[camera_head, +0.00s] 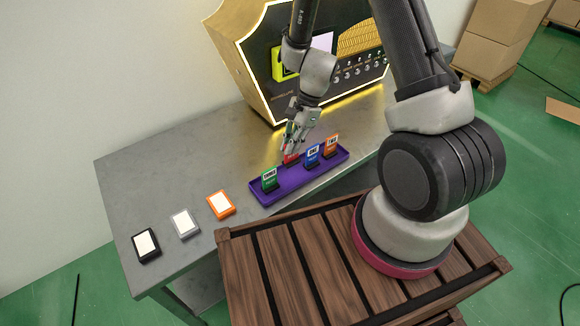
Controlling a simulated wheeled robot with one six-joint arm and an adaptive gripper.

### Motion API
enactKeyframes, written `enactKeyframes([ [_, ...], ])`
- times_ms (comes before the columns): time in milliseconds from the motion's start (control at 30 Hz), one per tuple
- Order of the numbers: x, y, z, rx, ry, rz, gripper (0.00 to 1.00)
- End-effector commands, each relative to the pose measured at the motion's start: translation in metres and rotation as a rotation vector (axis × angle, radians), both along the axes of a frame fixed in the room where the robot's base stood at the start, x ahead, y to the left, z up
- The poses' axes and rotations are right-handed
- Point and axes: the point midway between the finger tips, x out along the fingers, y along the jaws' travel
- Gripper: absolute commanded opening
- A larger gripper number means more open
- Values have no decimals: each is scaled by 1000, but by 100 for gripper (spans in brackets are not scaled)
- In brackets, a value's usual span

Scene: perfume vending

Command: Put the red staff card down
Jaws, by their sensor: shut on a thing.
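The red staff card (291,158) is at the purple tray (263,197), between a green card (269,179) and a blue card (312,154). My gripper (291,147) points down and is shut on the red card's upper part. The fingers hide much of the card. I cannot tell whether its lower edge touches its stand or the tray. The green, blue and orange cards (332,146) stand upright in the tray.
Orange (221,205), grey (185,223) and black (146,245) readers lie on the metal table (130,185) to the left. The gold-trimmed vending machine (255,75) stands close behind my gripper. The table's left part is mostly clear.

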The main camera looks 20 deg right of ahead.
Motion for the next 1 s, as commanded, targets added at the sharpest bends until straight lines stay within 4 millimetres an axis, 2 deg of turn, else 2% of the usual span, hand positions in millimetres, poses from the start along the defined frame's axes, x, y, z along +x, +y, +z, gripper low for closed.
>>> enactKeyframes([
  [33,0,0,-9,0,3,-1,0],
  [433,0,0,-61,0,1,2,0],
  [867,0,0,-68,0,-1,3,0],
  [900,0,0,-67,0,-1,3,14],
  [1000,0,0,-67,0,-1,3,28],
])
